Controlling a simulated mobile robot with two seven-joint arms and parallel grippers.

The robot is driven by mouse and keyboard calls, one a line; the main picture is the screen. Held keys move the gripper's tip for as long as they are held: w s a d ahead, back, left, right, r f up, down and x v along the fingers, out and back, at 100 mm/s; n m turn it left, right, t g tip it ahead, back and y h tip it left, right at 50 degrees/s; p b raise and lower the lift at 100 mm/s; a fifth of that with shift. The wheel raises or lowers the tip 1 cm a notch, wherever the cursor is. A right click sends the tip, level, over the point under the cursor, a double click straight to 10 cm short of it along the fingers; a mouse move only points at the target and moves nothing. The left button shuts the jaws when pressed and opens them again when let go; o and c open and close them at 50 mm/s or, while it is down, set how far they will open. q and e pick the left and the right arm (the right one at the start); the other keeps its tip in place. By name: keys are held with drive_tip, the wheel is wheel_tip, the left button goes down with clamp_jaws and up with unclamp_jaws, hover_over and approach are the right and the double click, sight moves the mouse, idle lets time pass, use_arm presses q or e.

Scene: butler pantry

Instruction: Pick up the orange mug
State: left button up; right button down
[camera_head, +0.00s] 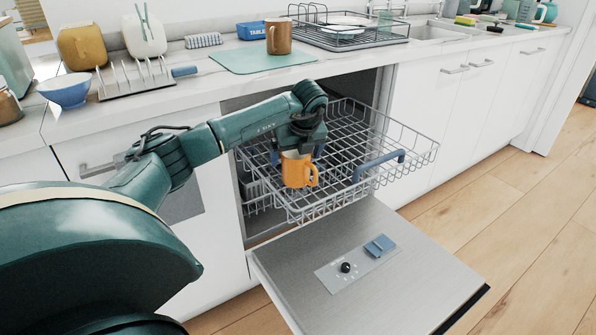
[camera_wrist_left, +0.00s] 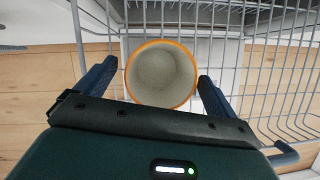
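The orange mug (camera_head: 296,170) is upright at the upper dishwasher rack, with its handle toward the right in the head view. My left gripper (camera_head: 301,137) is right above it, pointing down. In the left wrist view, the mug's round opening (camera_wrist_left: 161,75) faces the camera, empty and pale inside. The fingers of my left gripper (camera_wrist_left: 157,70) are spread on either side of the rim. A narrow gap shows at the left finger, and the right finger is very close to the rim. My right gripper is not in view.
The wire rack (camera_head: 410,150) is pulled out over the lowered dishwasher door (camera_head: 400,290). A brown mug (camera_head: 279,37) stands on a green mat (camera_head: 240,62) on the counter above. A dish rack (camera_head: 365,42) and a blue bowl (camera_head: 64,90) are also there.

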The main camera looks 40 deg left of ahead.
use_arm(q)
drive_tip(key=shift+r, duration=0.1)
drive_tip(key=c, duration=1.6)
